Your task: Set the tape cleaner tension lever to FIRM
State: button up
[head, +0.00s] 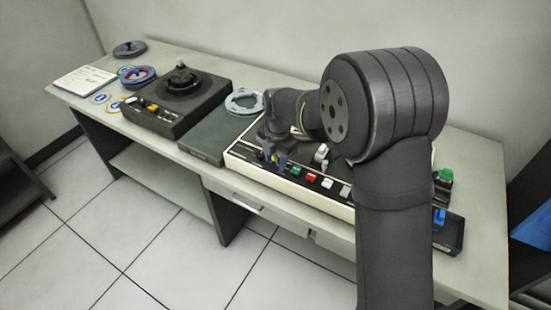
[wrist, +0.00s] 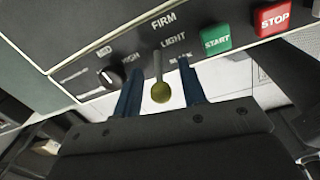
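The tape cleaner tension lever (wrist: 158,64) has a thin stem and a round yellowish knob (wrist: 160,93). It stands on a dark panel (wrist: 120,45) beside the printed words FIRM and LIGHT, with its stem near LIGHT. I cannot tell its exact setting. My gripper (wrist: 162,76) is open, with one blue finger on each side of the lever and gaps showing between them and the knob. In the head view my gripper (head: 275,157) is low at the front left of the cream console (head: 238,157); the lever cannot be made out there.
A green START button (wrist: 215,39) and a red STOP button (wrist: 272,17) lie right of the lever. A dark rotary knob (wrist: 112,77) is close by on the left. A black tape machine (head: 150,118) and a grey-green box (head: 207,140) stand left on the table.

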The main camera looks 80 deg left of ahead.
aim_at(277, 162)
grip_shut()
jog(key=shift+w+a, duration=0.1)
jog(key=shift+w+a+r+g+h, duration=0.1)
jog(key=shift+w+a+g+h, duration=0.1)
jog(key=shift+g+h, duration=0.35)
jog(key=shift+w+a+g+h, duration=0.15)
jog(key=shift+w+g+h, duration=0.05)
jog(key=shift+g+h, duration=0.3)
jog(key=shift+w+a+g+h, duration=0.3)
jog(key=shift+a+g+h, duration=0.05)
jog(key=shift+g+h, duration=0.55)
jog(key=shift+w+a+g+h, duration=0.3)
jog(key=shift+g+h, duration=0.55)
grip_release()
jog(key=shift+w, duration=0.1)
